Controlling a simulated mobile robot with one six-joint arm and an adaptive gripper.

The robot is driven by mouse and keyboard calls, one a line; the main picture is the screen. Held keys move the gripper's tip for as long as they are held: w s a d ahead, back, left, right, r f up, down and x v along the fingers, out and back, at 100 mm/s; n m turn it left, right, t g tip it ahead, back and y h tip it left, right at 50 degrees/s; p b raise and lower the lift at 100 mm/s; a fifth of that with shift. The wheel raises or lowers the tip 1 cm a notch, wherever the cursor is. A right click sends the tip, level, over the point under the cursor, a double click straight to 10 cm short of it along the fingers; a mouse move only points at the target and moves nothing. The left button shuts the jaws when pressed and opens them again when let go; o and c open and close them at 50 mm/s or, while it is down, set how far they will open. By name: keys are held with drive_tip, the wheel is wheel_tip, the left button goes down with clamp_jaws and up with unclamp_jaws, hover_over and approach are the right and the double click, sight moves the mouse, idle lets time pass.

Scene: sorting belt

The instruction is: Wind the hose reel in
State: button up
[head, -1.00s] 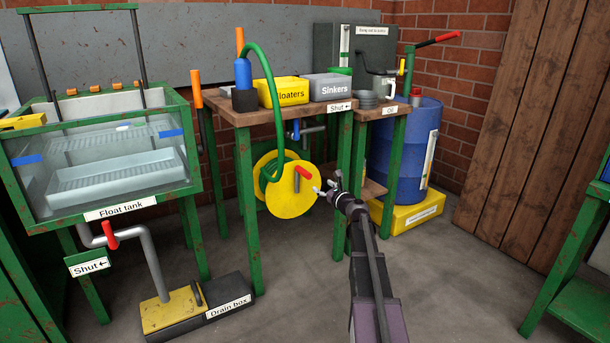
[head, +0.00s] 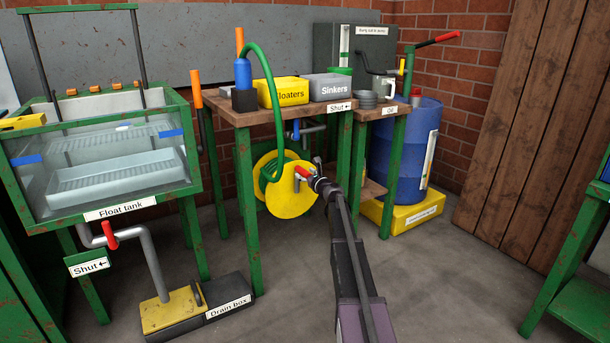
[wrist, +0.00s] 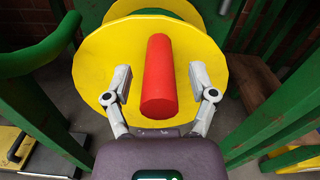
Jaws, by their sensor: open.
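The yellow hose reel (head: 292,202) hangs under the wooden bench, with green hose (head: 278,100) looping from it up over the bench top to a blue nozzle (head: 243,72). The reel's red crank handle (head: 303,172) sticks out from its face. In the wrist view the red handle (wrist: 159,78) points toward me, in front of the yellow disc (wrist: 98,62). My gripper (wrist: 160,82) is open, one finger on each side of the handle, with a visible gap on both sides. In the head view my gripper (head: 312,174) is at the handle and partly covers it.
Green bench legs (head: 246,210) stand on both sides of the reel. The drain box (head: 228,308) and float tank (head: 100,165) are at the left. A blue drum (head: 415,145) stands at the right on a yellow base (head: 412,213). The floor in front is clear.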

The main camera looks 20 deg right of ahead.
drive_tip(key=shift+w, duration=0.15)
clamp_jaws()
drive_tip(key=shift+d, duration=0.1)
